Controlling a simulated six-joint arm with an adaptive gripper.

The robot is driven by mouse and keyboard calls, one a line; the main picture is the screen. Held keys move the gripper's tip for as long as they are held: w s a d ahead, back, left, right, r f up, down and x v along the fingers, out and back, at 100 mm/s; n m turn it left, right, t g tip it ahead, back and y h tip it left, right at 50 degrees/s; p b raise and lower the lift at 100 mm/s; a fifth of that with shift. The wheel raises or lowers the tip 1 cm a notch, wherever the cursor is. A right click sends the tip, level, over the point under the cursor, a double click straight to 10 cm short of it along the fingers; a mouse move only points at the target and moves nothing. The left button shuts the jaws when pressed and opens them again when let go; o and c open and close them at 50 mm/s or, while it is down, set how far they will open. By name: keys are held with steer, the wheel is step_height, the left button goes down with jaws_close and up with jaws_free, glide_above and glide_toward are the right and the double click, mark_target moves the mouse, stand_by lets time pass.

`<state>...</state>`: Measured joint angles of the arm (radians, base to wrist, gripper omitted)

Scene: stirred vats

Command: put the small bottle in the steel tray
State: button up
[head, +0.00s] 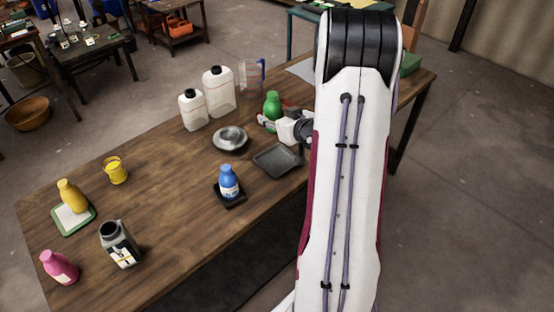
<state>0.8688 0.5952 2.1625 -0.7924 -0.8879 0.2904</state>
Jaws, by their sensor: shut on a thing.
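A green bottle (272,103) stands out at the far side of the wooden table, upright, beyond the grey metal tray (262,165). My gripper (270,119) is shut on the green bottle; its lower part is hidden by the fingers. I cannot tell whether the bottle touches the table. The tray is shallow, looks empty, and lies nearer the table's front edge than the gripper. A blue bottle (229,184) stands on a small black base (240,199) left of the tray.
A round metal dish (230,138), two white jugs (219,95) and a clear measuring jug (252,76) stand near the gripper. A yellow bottle (72,196), yellow pail (115,171), grey jug (119,245) and pink bottle (59,267) are farther left. The table's middle is clear.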

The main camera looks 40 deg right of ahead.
steer(key=shift+s+d+f, duration=0.2)
steer(key=shift+s+f, duration=0.05)
steer(key=shift+f, duration=0.45)
steer(key=shift+s+d+f, duration=0.2)
steer(key=shift+s+f, duration=0.05)
steer(key=shift+f, duration=1.55)
glide_above(278, 162)
steer(key=shift+a+f, duration=0.1)
steer(key=shift+f, duration=2.85)
steer(key=shift+f, duration=2.05)
steer(key=shift+f, duration=0.15)
steer(key=o, duration=1.3)
